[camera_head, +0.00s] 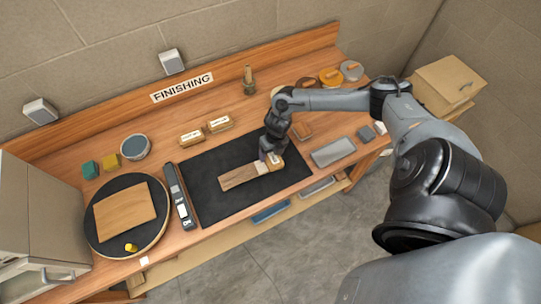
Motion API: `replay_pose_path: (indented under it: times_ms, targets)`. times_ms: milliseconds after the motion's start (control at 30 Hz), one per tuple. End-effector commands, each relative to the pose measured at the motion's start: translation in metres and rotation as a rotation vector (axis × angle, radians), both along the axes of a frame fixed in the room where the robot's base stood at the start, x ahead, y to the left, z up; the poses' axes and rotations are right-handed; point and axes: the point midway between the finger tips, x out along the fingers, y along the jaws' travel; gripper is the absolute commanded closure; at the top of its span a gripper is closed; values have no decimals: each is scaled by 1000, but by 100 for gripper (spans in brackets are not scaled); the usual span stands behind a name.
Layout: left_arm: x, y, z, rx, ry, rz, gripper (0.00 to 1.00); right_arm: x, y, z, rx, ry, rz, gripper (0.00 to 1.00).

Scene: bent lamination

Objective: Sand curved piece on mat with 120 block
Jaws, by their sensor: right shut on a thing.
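The curved wooden piece (239,178) lies on the black mat (213,213) in the middle of the bench, with its long side running left to right. My right gripper (271,156) points down over the piece's right end. It is shut on a small sanding block (276,162) with a pale label, which appears to rest on the wood; the gripper hides part of it. The label is too small to read, so I cannot confirm the 120 marking. My left gripper is not in view.
Two other labelled blocks (191,137) stand behind the mat. A round turntable (98,243) with a wooden board (125,212) is at the left, beside a dark long tool (180,197). A grey tray (333,152) lies right of the mat. The mat's left part is clear.

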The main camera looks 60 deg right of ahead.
Motion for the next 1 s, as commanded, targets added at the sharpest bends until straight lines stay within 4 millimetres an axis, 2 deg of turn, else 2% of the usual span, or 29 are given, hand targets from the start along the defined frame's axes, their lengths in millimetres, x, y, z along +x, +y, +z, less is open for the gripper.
replay_pose_path:
  times_ms: [33,400,533,1000]
  targets:
    - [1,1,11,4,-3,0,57,-1,0,12,-1,1,0,56]
    - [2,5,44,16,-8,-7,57,-1,0,50,1,1,-2,56]
    - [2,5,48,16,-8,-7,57,-2,0,55,0,2,-3,56]
    - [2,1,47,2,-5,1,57,-3,0,55,-18,16,19,56]
